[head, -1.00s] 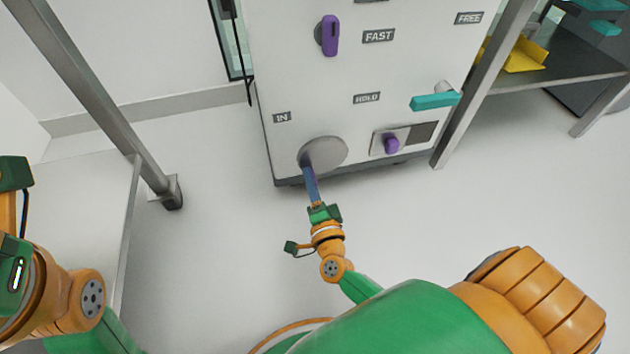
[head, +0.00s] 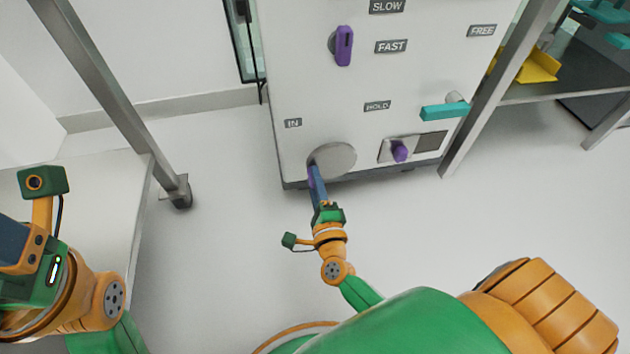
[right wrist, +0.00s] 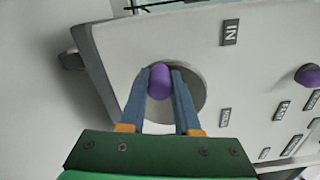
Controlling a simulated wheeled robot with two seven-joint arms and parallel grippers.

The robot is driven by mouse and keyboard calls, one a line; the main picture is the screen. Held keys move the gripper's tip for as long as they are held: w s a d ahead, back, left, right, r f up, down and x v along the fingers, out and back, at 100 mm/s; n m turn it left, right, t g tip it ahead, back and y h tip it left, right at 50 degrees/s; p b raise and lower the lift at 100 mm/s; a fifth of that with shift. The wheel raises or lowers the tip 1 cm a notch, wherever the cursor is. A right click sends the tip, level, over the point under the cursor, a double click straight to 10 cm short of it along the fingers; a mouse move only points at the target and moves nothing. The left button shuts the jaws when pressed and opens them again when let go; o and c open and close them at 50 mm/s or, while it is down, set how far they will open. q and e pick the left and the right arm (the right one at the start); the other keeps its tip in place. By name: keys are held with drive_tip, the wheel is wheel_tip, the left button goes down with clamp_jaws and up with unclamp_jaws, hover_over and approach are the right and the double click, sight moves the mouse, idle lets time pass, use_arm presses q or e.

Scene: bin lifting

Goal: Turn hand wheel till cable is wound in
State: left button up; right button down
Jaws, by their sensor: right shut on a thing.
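The hand wheel (head: 338,158) is a round grey disc low on the front of a pale cabinet. Its purple handle (right wrist: 160,82) sits near the wheel's rim, on the left and lower side in the head view. My right gripper (head: 315,178) reaches the wheel from below. In the right wrist view its two blue fingers (right wrist: 160,78) are closed around the purple handle, one on each side. A dark cable (head: 252,50) hangs beside the cabinet's left edge. My left gripper is at the left edge of the head view, with its fingertips cut off.
The cabinet front (head: 320,90) carries a purple knob (head: 343,46) near FAST, a teal lever (head: 444,110) and a smaller purple knob (head: 400,151). A table (head: 100,215) stands at left and a shelf with a yellow item (head: 540,66) at right. The floor between is clear.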

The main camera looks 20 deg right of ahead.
idle(0.3)
drive_tip(key=c, duration=0.6)
unclamp_jaws()
drive_tip(key=shift+d, duration=0.1)
drive_tip(key=p+v, duration=0.2)
drive_tip(key=v, duration=0.5)
